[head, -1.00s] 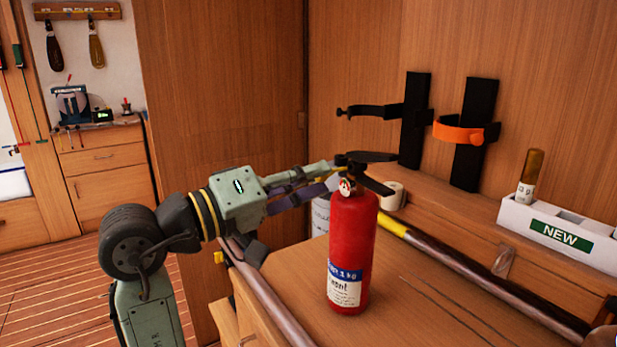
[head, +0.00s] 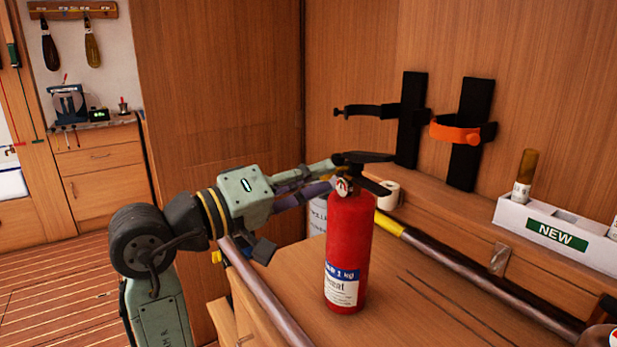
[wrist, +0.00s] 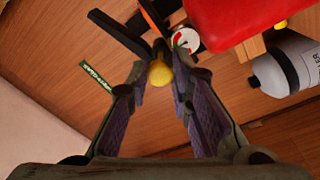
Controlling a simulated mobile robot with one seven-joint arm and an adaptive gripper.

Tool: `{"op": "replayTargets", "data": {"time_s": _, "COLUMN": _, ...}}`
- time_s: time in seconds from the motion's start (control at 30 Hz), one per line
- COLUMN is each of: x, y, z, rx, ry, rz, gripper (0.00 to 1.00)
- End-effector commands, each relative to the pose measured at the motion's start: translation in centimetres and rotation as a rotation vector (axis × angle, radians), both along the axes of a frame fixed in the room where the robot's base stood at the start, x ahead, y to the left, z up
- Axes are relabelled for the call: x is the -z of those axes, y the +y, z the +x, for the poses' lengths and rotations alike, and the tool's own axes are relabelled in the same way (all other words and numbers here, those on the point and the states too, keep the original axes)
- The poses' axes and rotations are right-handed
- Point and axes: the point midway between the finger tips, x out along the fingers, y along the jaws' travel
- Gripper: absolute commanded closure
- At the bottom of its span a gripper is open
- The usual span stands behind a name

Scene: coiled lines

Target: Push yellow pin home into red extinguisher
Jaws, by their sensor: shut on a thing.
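The red extinguisher (head: 348,250) stands upright on the wooden top, with black levers (head: 362,157) and a round gauge (head: 342,187) at its head. My gripper (head: 332,174) reaches in from the left, right beside the valve under the levers. In the wrist view my gripper (wrist: 160,84) is shut on the yellow pin (wrist: 160,74), whose rounded end shows between the fingertips. The gauge (wrist: 186,40) and red body (wrist: 240,20) lie just past it. The pin's shaft is hidden, so I cannot tell how deep it sits.
A metal pole (head: 450,262) runs behind to the right. Black wall brackets (head: 411,120) and a white "NEW" box (head: 556,236) are farther back. The top's front is clear.

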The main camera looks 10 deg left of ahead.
Motion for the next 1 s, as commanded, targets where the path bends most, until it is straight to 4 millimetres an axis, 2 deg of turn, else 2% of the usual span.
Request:
{"op": "replayTargets", "data": {"time_s": 0.63, "x": 0.0, "y": -1.5, "z": 1.3, "rx": 0.001, "ry": -0.001, "rz": -0.001, "gripper": 1.00}}
{"op": "replayTargets", "data": {"time_s": 1.0, "x": 0.0, "y": -1.6, "z": 1.4, "rx": 0.001, "ry": 0.000, "rz": 0.000, "gripper": 1.00}}
